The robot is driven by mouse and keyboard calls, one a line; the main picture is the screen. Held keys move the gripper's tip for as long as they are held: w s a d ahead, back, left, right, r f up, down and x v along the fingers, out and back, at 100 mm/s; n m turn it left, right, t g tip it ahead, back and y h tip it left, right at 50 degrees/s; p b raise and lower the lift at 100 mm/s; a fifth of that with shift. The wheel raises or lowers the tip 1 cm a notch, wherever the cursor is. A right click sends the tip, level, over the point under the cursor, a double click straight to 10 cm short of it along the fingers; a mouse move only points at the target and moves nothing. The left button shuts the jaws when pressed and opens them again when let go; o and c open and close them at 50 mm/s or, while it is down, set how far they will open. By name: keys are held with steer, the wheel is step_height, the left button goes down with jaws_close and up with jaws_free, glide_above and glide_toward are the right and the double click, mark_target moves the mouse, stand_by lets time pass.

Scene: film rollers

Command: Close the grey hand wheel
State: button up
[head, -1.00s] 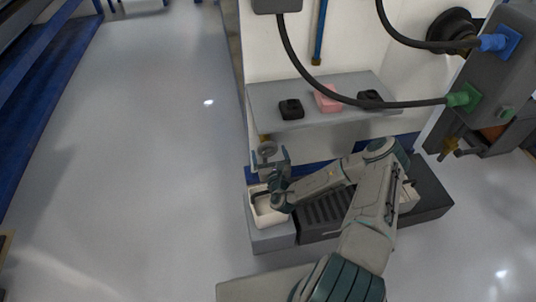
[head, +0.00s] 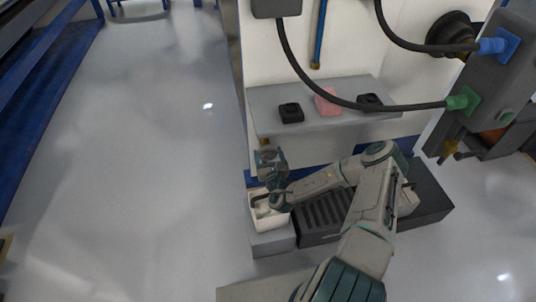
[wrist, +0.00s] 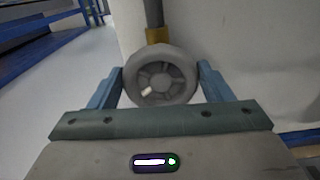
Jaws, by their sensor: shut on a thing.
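The grey hand wheel (wrist: 160,76) shows in the wrist view as a round spoked wheel below a brass fitting on a grey pipe. My gripper (wrist: 162,84) has one finger on each side of the wheel's rim and is shut on it. In the head view my gripper (head: 270,160) is at the wheel, beneath the left end of the grey shelf. There the wheel is mostly hidden by the gripper.
The grey shelf (head: 345,118) above holds two black blocks and a pink block (head: 327,101). Below my gripper is a white bin (head: 265,222), beside a dark ribbed unit (head: 325,222). Black cables hang at the upper right. Open floor lies to the left.

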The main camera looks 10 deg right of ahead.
steer(key=m+p, duration=0.2)
steer(key=p, duration=0.1)
steer(key=shift+r, duration=0.25)
steer(key=m+p, duration=0.2)
steer(key=m, duration=0.1)
steer(key=shift+d+f, duration=0.1)
steer(key=shift+d, duration=0.05)
steer(key=m+p, duration=0.1)
steer(key=m, duration=0.1)
steer(key=m+p, duration=0.1)
steer(key=shift+d+f+m, duration=0.1)
steer(key=shift+f+m, duration=0.1)
steer(key=shift+m, duration=0.2)
steer(key=m+p, duration=0.1)
steer(key=m, duration=0.2)
steer(key=shift+d+f+m, duration=0.1)
steer(key=shift+f+m, duration=0.05)
steer(key=shift+m, duration=0.25)
steer(key=m, duration=0.5)
steer(key=shift+f, duration=0.25)
steer(key=m+b, duration=0.1)
steer(key=m, duration=0.4)
steer(key=shift+f, duration=0.15)
steer(key=shift+m, duration=0.3)
